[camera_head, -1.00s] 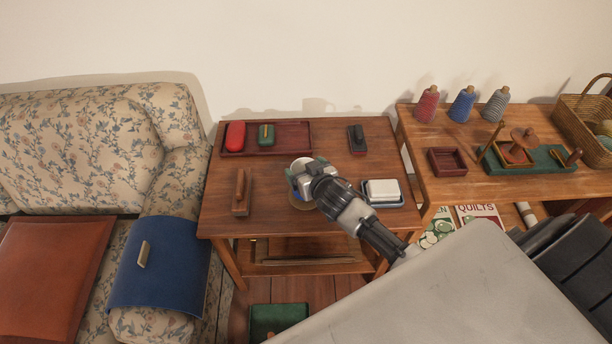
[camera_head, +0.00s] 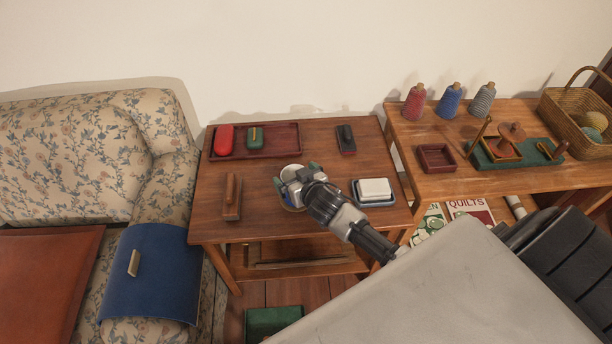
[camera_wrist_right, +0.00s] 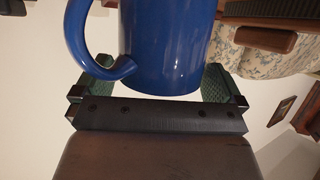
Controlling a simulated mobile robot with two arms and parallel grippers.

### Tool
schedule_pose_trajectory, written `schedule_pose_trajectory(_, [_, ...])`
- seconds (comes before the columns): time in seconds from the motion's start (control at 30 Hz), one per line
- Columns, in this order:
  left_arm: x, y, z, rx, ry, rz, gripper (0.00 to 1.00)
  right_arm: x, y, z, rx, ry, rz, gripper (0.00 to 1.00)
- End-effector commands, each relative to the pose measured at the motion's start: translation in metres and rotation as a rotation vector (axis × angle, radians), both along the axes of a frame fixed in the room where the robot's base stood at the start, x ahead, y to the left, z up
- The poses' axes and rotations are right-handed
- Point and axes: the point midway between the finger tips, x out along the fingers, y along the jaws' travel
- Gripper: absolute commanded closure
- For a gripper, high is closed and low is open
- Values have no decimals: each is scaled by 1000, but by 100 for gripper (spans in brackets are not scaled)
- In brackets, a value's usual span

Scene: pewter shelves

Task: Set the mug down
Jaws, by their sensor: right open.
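The mug is glossy blue outside with a side handle. In the wrist view the mug (camera_wrist_right: 165,45) stands between the two green-padded fingers, handle to the left. In the head view its pale round opening (camera_head: 291,172) shows beyond my right gripper (camera_head: 298,178), which hides most of its body. My right gripper, also in the wrist view (camera_wrist_right: 152,84), is open around the mug. The mug is over the middle of the small wooden table (camera_head: 262,220); its contact with the surface is hidden. My left gripper is out of view.
A dark red tray (camera_head: 283,149) holds a red and a green item. A black-topped block (camera_head: 346,139) is at the back right. A wooden-handled tool (camera_head: 231,198) is left, a white block in a blue dish (camera_head: 374,190) right.

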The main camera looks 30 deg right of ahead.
Motion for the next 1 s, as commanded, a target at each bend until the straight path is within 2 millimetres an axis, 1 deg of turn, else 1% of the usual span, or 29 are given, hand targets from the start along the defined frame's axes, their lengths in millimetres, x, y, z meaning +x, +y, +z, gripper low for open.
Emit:
schedule_pose_trajectory(0.03, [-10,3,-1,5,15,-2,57,-9,1,3,1,3,1,0])
schedule_pose_trajectory(0.13, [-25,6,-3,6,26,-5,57,-28,1,12,1,3,0,0])
schedule_pose_trajectory(0.3, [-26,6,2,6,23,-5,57,-64,2,26,2,5,-1,0])
schedule_pose_trajectory(0.4, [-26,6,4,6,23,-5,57,-81,2,34,0,4,-1,0])
schedule_pose_trajectory(0.5, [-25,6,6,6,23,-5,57,-94,3,39,0,2,0,0])
schedule_pose_trajectory(0.6, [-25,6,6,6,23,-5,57,-103,3,43,0,2,-1,0])
schedule_pose_trajectory(0.7, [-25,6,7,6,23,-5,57,-107,3,45,0,1,-1,0])
schedule_pose_trajectory(1.0, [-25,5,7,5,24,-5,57,-107,3,45,0,1,-1,0])
